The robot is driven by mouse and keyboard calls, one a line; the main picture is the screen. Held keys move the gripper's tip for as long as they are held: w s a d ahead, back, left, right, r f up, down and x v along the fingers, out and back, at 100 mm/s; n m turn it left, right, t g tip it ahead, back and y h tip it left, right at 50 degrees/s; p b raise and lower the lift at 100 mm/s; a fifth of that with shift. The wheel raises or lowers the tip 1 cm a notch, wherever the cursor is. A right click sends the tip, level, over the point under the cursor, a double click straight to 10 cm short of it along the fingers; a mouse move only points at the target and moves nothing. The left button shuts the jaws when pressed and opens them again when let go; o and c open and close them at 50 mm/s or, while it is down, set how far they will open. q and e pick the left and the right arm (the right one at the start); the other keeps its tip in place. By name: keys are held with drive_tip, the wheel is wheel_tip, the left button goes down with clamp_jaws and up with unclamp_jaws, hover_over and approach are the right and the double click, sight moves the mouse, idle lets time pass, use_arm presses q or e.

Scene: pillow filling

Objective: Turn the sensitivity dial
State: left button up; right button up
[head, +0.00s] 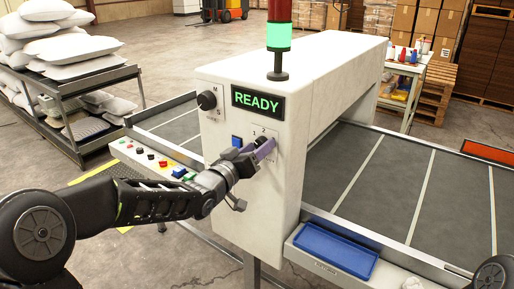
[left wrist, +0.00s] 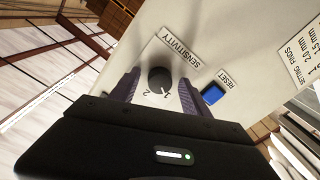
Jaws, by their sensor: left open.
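The sensitivity dial (left wrist: 159,79) is a round black knob on a white label plate marked SENSITIVITY, with numbers around it. It sits on the end face of the white machine (head: 330,80). My left gripper (left wrist: 158,92) is open, with one purple finger on each side of the dial; I cannot tell whether they touch it. In the head view my left gripper (head: 262,147) is at the machine face below the READY display (head: 257,101) and partly hides the dial. My right gripper is not in view.
A blue RESET button (left wrist: 212,94) is close beside one finger; it also shows in the head view (head: 237,141). Another black knob (head: 207,100) is at the upper left. A button panel (head: 150,158) and a blue tray (head: 335,250) flank the machine face.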

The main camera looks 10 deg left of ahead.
use_arm(q)
drive_tip(key=shift+c, duration=0.5)
clamp_jaws()
drive_tip(key=shift+a+f+m+h+b, duration=0.1)
drive_tip(key=shift+m+h+b, duration=0.1)
drive_tip(key=shift+m+b, duration=3.1)
drive_tip(key=shift+a+m+h+b, duration=0.1)
drive_tip(key=shift+m+h+b, duration=0.1)
drive_tip(key=shift+m+b, duration=3.05)
drive_tip(key=shift+n+b, duration=0.35)
drive_tip(key=shift+b, duration=0.1)
